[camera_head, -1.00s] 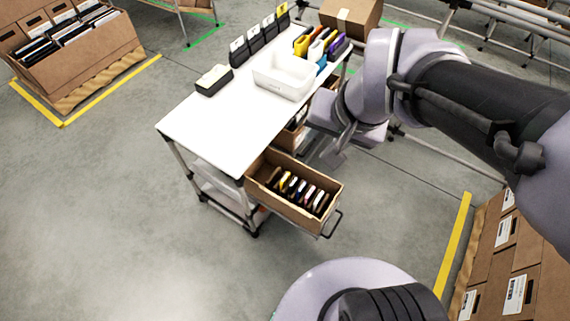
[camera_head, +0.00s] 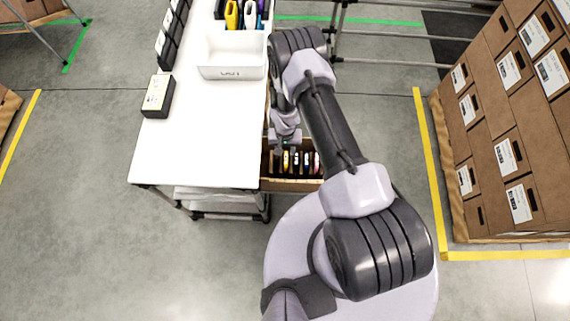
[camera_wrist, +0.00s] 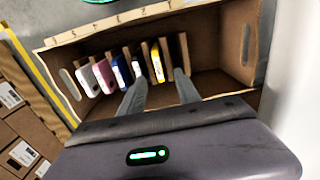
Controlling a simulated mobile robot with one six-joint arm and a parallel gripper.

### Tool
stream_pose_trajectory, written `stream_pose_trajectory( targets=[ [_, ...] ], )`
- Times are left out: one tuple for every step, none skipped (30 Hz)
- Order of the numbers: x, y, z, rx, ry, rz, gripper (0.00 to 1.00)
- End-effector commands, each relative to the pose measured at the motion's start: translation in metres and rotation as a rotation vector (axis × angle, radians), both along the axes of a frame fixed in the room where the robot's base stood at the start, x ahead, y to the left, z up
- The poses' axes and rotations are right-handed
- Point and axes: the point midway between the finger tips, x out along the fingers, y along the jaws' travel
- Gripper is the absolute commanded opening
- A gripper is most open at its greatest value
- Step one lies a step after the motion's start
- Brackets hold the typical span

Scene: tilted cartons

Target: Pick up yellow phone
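The yellow phone (camera_wrist: 157,61) stands on edge in a row of phones inside an open brown carton (camera_wrist: 218,45). In the head view the yellow phone (camera_head: 286,161) shows at the left part of the row, in the carton (camera_head: 291,185) beside the white table. My gripper (camera_wrist: 160,77) is open and above the carton. In the wrist view its two fingers appear on either side of the yellow phone's line, with the phone showing between their tips. I cannot tell whether the fingers touch anything. The lower part of the phone is hidden.
The carton's right part is empty. A white bin (camera_head: 232,57) and a black box (camera_head: 158,96) stand on the table (camera_head: 195,140).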

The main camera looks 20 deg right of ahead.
Motion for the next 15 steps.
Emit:
stream_pose_trajectory(
  targets=[
    [-0.001, 0.0, -0.018, 0.0, 0.001, 0.0, 0.39],
    [0.0, 0.0, -0.023, 0.0, 0.001, 0.0, 0.39],
    [0.0, 0.0, -0.03, 0.0, 0.001, 0.0, 0.39],
    [0.0, 0.0, -0.034, 0.0, 0.0, 0.0, 0.39],
    [0.0, 0.0, -0.036, 0.0, 0.0, 0.0, 0.39],
    [0.0, 0.0, -0.039, 0.0, 0.0, 0.0, 0.39],
    [0.0, 0.0, -0.041, 0.0, 0.0, 0.0, 0.39],
    [0.0, -0.001, -0.043, 0.0, 0.0, 0.0, 0.39],
    [0.0, -0.001, -0.048, 0.0, 0.0, -0.001, 0.39],
    [0.0, -0.002, -0.052, 0.0, 0.0, -0.001, 0.39],
    [0.0, -0.003, -0.057, 0.0, 0.001, -0.001, 0.39],
    [0.0, -0.005, -0.066, 0.0, 0.0, -0.001, 0.39],
    [0.0, -0.006, -0.073, 0.0, 0.001, -0.001, 0.39],
    [0.0, -0.007, -0.079, 0.0, 0.001, 0.0, 0.39],
    [0.0, -0.006, -0.087, 0.0, 0.0, 0.0, 0.39]
  ],
)
